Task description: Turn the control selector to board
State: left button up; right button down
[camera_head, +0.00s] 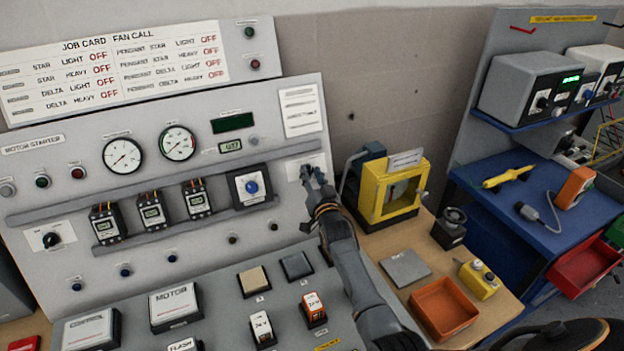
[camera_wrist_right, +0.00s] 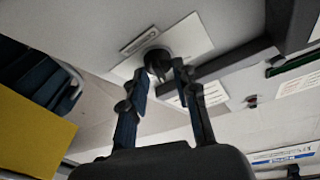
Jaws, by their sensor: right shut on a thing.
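The selector is a black rotary knob (camera_wrist_right: 157,60) on a white plate (camera_head: 294,166) at the right end of the grey motor starter panel (camera_head: 80,187). The plate also shows in the wrist view (camera_wrist_right: 190,38). My right gripper (camera_head: 314,176) reaches up to the panel and is shut on the knob, one finger on each side in the wrist view (camera_wrist_right: 160,78). The fingers hide most of the knob in the head view, and I cannot read which way it points.
A blue knob (camera_head: 251,187) sits left of the held selector, and another black selector (camera_head: 51,240) is at the panel's far left. A yellow box (camera_head: 372,200) stands close right of my right arm. Block-like parts (camera_head: 252,281) stand on the console below.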

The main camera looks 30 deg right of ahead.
jog(key=n+y, duration=0.1)
jog(key=n, duration=0.1)
jog(key=n+y+b, duration=0.1)
jog(key=n, duration=0.2)
jog(key=shift+d+t+y, duration=0.15)
jog(key=shift+t+y, duration=0.15)
jog(key=shift+t, duration=0.1)
jog(key=n+y+b, duration=0.1)
jog(key=n+y, duration=0.1)
jog(key=n, duration=0.2)
jog(key=shift+d+r, duration=0.1)
jog(key=shift+r, duration=0.05)
jog(key=n+y, duration=0.1)
jog(key=n, duration=0.2)
jog(key=shift+g+y, duration=0.3)
jog(key=shift+d+r+n+g+y, duration=0.15)
jog(key=shift+n+y, duration=0.25)
jog(key=shift+n, duration=0.6)
jog(key=shift+a+n+g+y, duration=0.1)
jog(key=shift+n+g+y, duration=0.25)
jog(key=shift+n, duration=0.65)
jog(key=shift+w, duration=0.1)
